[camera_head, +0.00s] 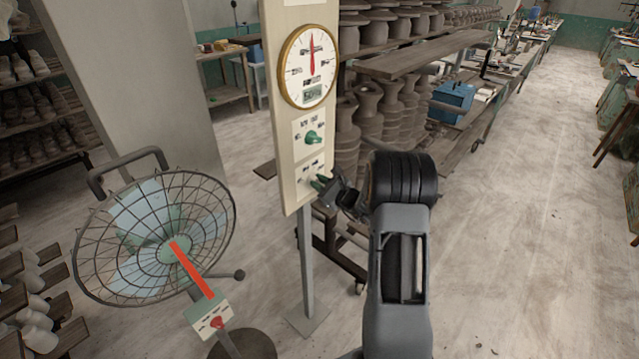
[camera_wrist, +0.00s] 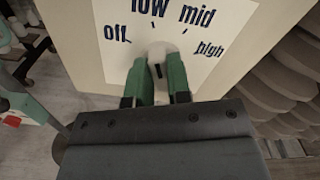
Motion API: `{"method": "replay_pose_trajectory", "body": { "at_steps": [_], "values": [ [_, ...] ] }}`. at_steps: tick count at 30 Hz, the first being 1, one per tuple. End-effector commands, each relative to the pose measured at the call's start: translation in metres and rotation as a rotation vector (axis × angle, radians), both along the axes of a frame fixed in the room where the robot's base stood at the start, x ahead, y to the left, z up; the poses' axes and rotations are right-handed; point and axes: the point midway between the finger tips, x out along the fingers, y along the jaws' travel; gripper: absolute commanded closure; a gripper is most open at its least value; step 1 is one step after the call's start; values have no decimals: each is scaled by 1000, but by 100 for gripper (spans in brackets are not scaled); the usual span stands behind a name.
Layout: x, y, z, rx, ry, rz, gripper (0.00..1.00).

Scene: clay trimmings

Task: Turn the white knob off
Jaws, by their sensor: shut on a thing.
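The white knob (camera_wrist: 158,52) sits on a white dial plate (camera_wrist: 150,30) marked off, low, mid and high, off being at the left and high at the right. My gripper (camera_wrist: 160,82) has its two green-faced fingers closed on the knob's left and right sides. A short dark mark shows on the knob between the fingers; which setting it points to I cannot tell. In the head view my gripper (camera_head: 323,184) is at the lower dial plate of the cream panel (camera_head: 289,165), and it hides the knob there.
A green knob (camera_head: 313,137) sits just above on the same panel, below a round gauge (camera_head: 308,66). A caged fan (camera_head: 160,238) with its own small red-knob box (camera_head: 210,318) stands at left. Shelves of clay pots (camera_head: 395,100) stand behind the panel. Open floor lies at right.

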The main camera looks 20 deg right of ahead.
Motion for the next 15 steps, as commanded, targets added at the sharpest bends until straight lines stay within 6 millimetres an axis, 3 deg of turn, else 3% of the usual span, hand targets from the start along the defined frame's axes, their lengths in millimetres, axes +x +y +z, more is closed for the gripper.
{"method": "replay_pose_trajectory", "body": {
  "at_steps": [4,15],
  "values": [
    [0,0,0,0,0,0,100],
    [0,0,-5,-56,-27,-1,100]
  ]
}}
